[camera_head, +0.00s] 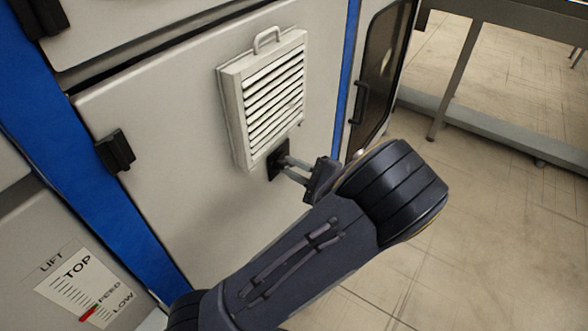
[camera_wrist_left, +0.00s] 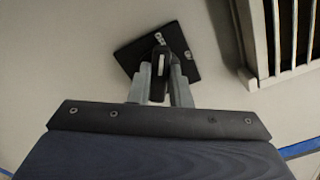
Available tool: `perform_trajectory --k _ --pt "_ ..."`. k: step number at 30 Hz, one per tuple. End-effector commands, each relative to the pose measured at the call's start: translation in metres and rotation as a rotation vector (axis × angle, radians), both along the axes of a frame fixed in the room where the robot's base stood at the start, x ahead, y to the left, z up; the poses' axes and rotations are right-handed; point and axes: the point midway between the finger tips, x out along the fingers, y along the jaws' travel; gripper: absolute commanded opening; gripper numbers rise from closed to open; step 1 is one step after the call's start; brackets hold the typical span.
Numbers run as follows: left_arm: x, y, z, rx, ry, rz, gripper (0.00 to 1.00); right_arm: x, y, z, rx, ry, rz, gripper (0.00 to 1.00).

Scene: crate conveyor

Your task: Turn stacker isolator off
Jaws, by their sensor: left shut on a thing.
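The stacker isolator (camera_head: 278,158) is a small black plate with a knob on the pale cabinet panel, just below the louvred vent. In the left wrist view the isolator's black plate (camera_wrist_left: 185,55) looks tilted, and its dark handle (camera_wrist_left: 158,82) with a white mark sits between my fingers. My left gripper (camera_head: 286,168) is at the isolator, shut on its handle. In the left wrist view my left gripper (camera_wrist_left: 162,84) has one finger on each side of the handle. My right gripper is not in view.
A louvred vent (camera_head: 268,95) with a top handle sticks out right above the isolator. A black latch (camera_head: 116,151) is at the panel's left. A dark-windowed door (camera_head: 378,75) stands to the right. A lift scale (camera_head: 82,288) is at lower left. Open floor (camera_head: 490,230) lies right.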

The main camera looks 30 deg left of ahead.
Motion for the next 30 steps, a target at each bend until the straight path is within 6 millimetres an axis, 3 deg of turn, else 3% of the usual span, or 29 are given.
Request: perform_trajectory --k 15,30 --pt "-0.001 0.000 -0.005 -0.034 -0.417 0.001 0.00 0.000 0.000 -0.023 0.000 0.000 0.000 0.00" --pt "-0.001 0.000 -0.004 -0.045 -0.553 0.001 0.00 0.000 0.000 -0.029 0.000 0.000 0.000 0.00"
